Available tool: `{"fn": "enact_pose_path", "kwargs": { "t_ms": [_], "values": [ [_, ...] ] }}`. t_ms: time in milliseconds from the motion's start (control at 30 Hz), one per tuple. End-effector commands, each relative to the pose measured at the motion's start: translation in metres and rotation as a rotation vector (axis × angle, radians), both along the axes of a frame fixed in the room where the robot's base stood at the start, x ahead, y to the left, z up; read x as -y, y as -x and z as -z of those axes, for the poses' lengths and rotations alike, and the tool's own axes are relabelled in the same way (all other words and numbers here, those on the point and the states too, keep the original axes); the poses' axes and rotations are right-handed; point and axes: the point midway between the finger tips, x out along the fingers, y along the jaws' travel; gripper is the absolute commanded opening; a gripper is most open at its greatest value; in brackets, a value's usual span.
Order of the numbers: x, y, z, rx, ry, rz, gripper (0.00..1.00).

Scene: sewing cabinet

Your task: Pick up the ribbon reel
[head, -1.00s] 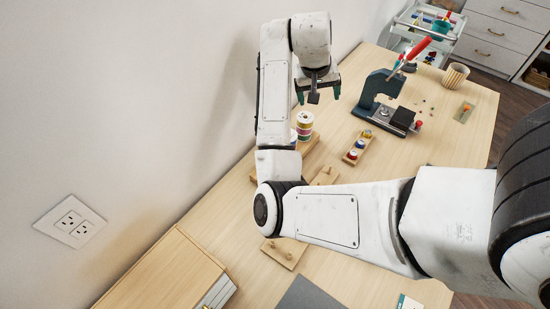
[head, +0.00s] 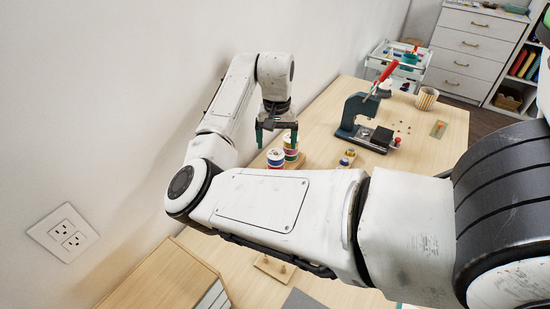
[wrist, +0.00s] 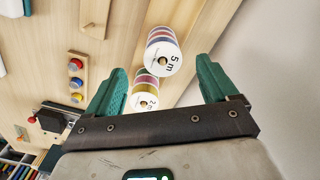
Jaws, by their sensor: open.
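Two stacks of ribbon reels stand on a wooden base (head: 299,161) near the wall. In the wrist view, one stack has a white top marked "5 m" (wrist: 165,57) and the other a white top marked "2 m" (wrist: 144,101). In the head view they show as a far reel stack (head: 291,147) and a near reel stack (head: 275,158), partly hidden by my arm. My gripper (head: 276,136) is open and empty, pointing down above the stacks. In the wrist view its green fingertips (wrist: 163,78) are spread, with the reels beyond and between them.
A dark press with a red handle (head: 362,115) stands farther back on the table (head: 425,160). A small rack of coloured spools (head: 347,158) is right of the reels. A striped cup (head: 426,98) is at the far end. The wall is close on the left.

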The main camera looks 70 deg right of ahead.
Motion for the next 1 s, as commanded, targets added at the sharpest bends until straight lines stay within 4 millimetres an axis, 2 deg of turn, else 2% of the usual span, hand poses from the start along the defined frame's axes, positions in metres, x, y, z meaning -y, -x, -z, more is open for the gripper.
{"fn": "enact_pose_path", "kwargs": {
  "t_ms": [167,400,533,733,767,1000],
  "values": [
    [0.001,-0.002,0.014,0.001,-0.001,0.0,0.86],
    [0.005,-0.005,0.047,0.0,-0.001,0.0,0.86],
    [0.005,-0.005,0.055,0.001,0.0,0.0,0.86],
    [0.005,-0.005,0.055,0.001,0.001,0.0,0.86],
    [0.005,-0.005,0.055,0.001,0.001,0.0,0.85],
    [0.005,-0.005,0.055,0.0,0.001,0.0,0.62]
  ]
}}
